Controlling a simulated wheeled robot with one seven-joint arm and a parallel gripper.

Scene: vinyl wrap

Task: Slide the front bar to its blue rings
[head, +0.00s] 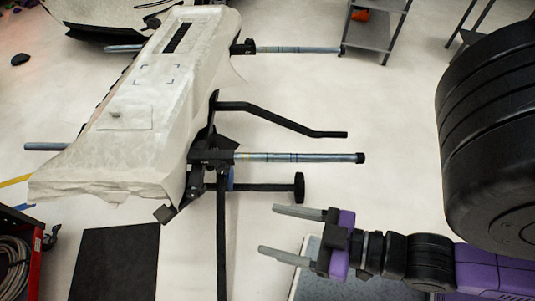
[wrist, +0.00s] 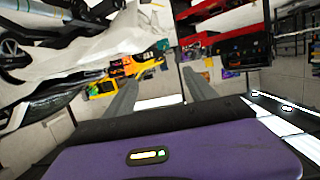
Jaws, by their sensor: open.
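A silver bar (head: 300,157) with a black end cap sticks out to the right from a black clamp (head: 210,157) under the covered bumper. Thin dark rings show on it, too small to tell their colour for sure. A second silver bar (head: 300,50) sticks out at the far end; the picture does not label which is the front one. Silver bar ends (head: 45,147) also show on the left side. My gripper (head: 268,229) is open and empty, below and apart from the nearer bar, fingers pointing left. Its fingers also show in the wrist view (wrist: 162,74), with no bar between them.
A white-draped part (head: 130,130) lies across the stand. A bent black arm (head: 280,117) and a black-knobbed rod (head: 270,187) flank the nearer bar. A dark mat (head: 115,262) and red cart (head: 37,265) are lower left. A grey shelf (head: 372,30) stands behind.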

